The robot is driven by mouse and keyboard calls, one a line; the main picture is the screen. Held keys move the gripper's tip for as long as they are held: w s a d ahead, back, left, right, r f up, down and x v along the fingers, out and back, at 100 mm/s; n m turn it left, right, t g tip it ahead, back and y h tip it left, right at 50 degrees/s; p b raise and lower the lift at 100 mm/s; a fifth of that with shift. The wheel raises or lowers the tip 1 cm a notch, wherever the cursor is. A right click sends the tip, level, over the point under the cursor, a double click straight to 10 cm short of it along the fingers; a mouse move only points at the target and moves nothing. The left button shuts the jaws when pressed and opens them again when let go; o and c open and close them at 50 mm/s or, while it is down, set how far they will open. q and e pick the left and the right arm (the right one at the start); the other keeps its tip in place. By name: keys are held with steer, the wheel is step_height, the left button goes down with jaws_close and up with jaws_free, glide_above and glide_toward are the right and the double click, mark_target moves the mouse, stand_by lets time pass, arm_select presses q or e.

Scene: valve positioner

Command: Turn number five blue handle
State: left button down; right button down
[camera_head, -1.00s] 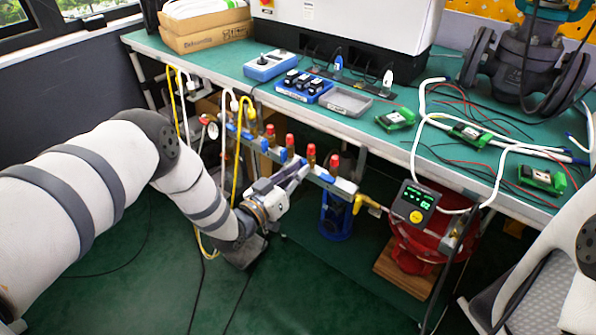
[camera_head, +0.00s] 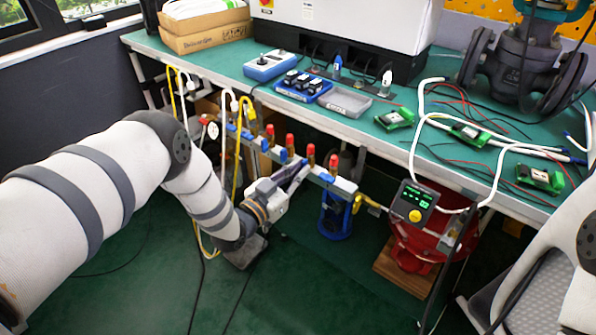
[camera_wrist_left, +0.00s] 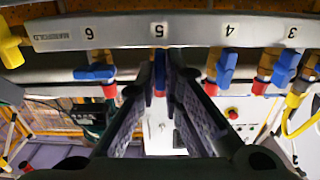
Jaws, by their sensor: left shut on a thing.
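The manifold bar shows in the left wrist view (camera_wrist_left: 200,31) with upside-down number labels, and in the head view it runs under the table's front edge. The number five blue handle (camera_wrist_left: 160,72) is a narrow blue piece below the "5" label, mostly hidden between my fingers. My left gripper (camera_wrist_left: 160,75) is shut on this handle, with dark fingers on either side of it. In the head view the left gripper (camera_head: 299,171) reaches the bar from the front. My right gripper is out of view.
The number six blue handle (camera_wrist_left: 95,72) and number four blue handle (camera_wrist_left: 226,68) flank my fingers. A blue filter housing (camera_head: 335,215) and yellow-buttoned positioner (camera_head: 414,202) stand to the right. Yellow and white hoses hang left of the gripper. The green table (camera_head: 440,165) is above.

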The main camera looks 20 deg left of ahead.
arm_select(q)
steer(key=c, duration=1.7)
jaws_free()
steer(key=v, duration=1.2)
